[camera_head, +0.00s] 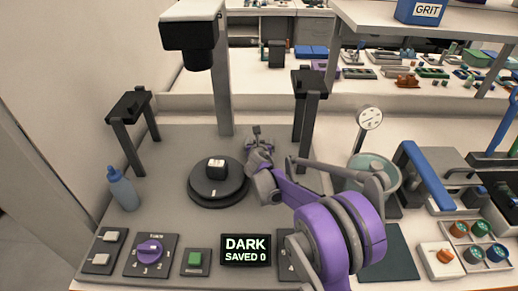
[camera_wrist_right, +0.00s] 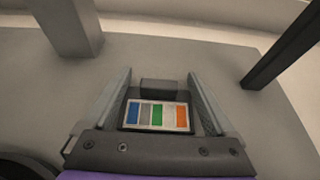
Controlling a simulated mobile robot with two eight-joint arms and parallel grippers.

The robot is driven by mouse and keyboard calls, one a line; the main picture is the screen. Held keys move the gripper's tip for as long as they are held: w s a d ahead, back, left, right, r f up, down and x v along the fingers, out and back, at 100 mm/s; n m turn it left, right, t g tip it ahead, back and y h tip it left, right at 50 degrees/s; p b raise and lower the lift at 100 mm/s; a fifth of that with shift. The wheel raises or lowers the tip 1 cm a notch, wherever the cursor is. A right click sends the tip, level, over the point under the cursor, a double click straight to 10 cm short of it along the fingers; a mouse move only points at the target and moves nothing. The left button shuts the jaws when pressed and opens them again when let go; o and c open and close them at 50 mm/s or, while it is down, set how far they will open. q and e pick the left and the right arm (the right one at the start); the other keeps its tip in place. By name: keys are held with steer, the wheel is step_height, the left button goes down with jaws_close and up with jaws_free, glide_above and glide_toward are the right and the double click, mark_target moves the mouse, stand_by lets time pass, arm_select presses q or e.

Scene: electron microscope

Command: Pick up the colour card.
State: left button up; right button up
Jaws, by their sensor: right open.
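The colour card (camera_wrist_right: 157,116) shows in the right wrist view as a small dark-framed card with blue, grey, green, white and orange patches. A dark block (camera_wrist_right: 161,87) stands at its far edge. My right gripper (camera_wrist_right: 161,78) is open, with one finger on each side of the card; I cannot tell whether they touch it. In the head view my right gripper (camera_head: 257,137) is low over the grey board, just right of the round black turntable (camera_head: 218,194), and hides most of the card. My left gripper is not in view.
A black camera (camera_head: 188,40) hangs above from a post. Two black-topped stands (camera_head: 128,104) (camera_head: 309,83) flank the board. A blue bottle (camera_head: 122,188) is at left. A display (camera_head: 245,250) reads "DARK SAVED 0".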

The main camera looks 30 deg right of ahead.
steer(key=shift+w+d+f, duration=0.15)
steer(key=shift+w, duration=0.2)
steer(key=shift+c, duration=0.3)
steer(key=c, duration=1.4)
